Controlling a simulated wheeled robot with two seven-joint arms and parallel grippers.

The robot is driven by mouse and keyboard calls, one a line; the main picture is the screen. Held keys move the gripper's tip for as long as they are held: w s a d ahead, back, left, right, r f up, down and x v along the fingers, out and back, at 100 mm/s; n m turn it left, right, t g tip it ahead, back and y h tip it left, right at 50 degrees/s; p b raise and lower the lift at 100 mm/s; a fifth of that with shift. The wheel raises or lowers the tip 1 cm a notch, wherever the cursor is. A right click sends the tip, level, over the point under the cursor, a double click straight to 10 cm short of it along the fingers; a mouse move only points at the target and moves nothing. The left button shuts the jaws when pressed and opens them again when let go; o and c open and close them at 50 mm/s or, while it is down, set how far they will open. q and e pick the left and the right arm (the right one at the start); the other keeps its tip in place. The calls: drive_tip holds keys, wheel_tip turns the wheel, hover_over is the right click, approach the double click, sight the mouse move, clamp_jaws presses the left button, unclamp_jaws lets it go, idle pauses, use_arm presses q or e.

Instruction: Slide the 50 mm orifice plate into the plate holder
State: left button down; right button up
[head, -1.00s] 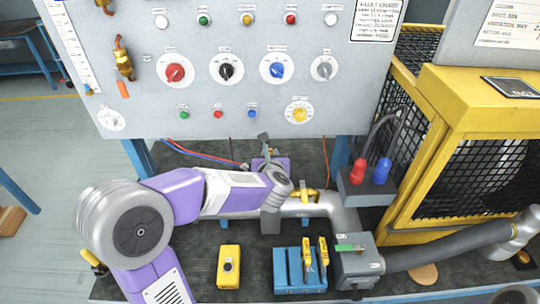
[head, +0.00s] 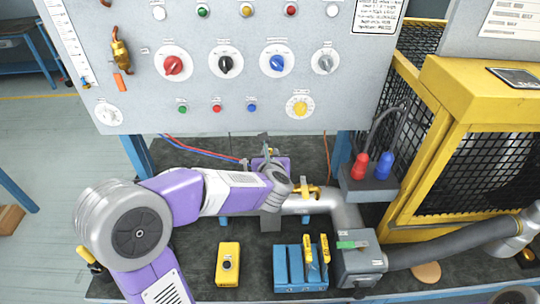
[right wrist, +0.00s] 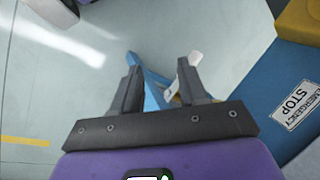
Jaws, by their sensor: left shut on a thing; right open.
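My left gripper (head: 268,164) is over the bench behind the silver pipe (head: 309,205). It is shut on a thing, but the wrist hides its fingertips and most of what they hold. I cannot tell which plate it is. A grey upright piece (head: 270,222) shows below the wrist at the pipe; I cannot tell whether it is the plate holder. A blue rack (head: 287,268) holds plates with yellow handles (head: 308,250). My right gripper (right wrist: 160,75) is open and empty in the right wrist view.
A yellow box with a black button (head: 228,265) sits left of the rack. A grey holder with red and blue handles (head: 370,185) stands at the right. The control panel (head: 200,110) rises behind, and a yellow guard frame (head: 450,100) is at the right.

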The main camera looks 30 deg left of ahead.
use_arm(q)
drive_tip(key=shift+f+b, duration=3.95)
drive_tip(key=shift+b, duration=0.5)
drive_tip(key=shift+f+b, duration=1.05)
drive_tip(key=shift+f, duration=0.2)
drive_tip(key=shift+s+f, duration=0.1)
drive_tip(key=shift+f, duration=0.35)
idle(1.9)
